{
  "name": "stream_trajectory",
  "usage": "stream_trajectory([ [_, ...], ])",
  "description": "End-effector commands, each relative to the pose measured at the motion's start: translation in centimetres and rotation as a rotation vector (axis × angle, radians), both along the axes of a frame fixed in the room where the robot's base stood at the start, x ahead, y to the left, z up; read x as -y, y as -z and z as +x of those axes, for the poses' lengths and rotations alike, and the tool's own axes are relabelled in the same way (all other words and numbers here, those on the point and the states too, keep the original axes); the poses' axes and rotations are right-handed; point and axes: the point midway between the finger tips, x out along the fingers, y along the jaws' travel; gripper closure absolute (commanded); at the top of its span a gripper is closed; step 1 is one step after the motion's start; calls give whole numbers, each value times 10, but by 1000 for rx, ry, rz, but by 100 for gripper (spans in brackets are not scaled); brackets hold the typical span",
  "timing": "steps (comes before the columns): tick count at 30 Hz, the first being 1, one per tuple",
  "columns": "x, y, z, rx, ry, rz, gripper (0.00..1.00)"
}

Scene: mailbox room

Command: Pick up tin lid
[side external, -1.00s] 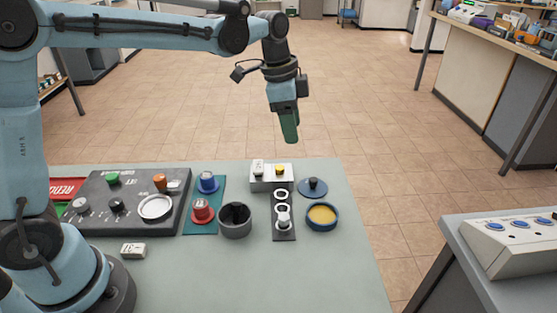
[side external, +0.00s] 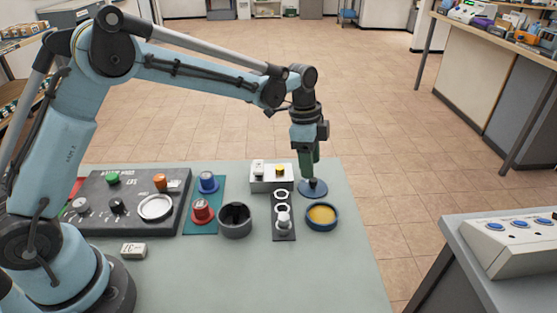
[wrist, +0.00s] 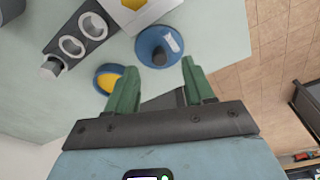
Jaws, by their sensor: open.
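The tin lid (side external: 314,191) is a round blue disc with a dark knob, lying on the grey-green table near its far right. My gripper (side external: 308,177) is right above it, pointing down, and hides part of it in the side view. In the wrist view the lid (wrist: 147,40) lies just beyond the fingertips, its knob near the gap between them. My gripper's green fingers (wrist: 160,66) are apart with nothing between them. I cannot tell whether they touch the lid.
A blue round tin with yellow contents (side external: 322,215) stands close in front of the lid. A dark strip with rings (side external: 284,233) and a white box with a yellow button (side external: 262,184) are to the left. A grey cup (side external: 235,228) stands further left. The table's right edge is near.

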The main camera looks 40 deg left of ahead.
Motion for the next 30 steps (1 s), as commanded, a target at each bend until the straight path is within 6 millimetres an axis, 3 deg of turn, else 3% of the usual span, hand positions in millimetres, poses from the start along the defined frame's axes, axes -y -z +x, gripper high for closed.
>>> stream_trajectory([
  [9, 9, 41, 3, 1, 1, 0, 47],
  [19, 10, 47, 3, 1, 0, 0, 47],
  [27, 10, 47, 3, 1, 0, 0, 89],
  [30, 10, 47, 3, 1, 0, 0, 100],
])
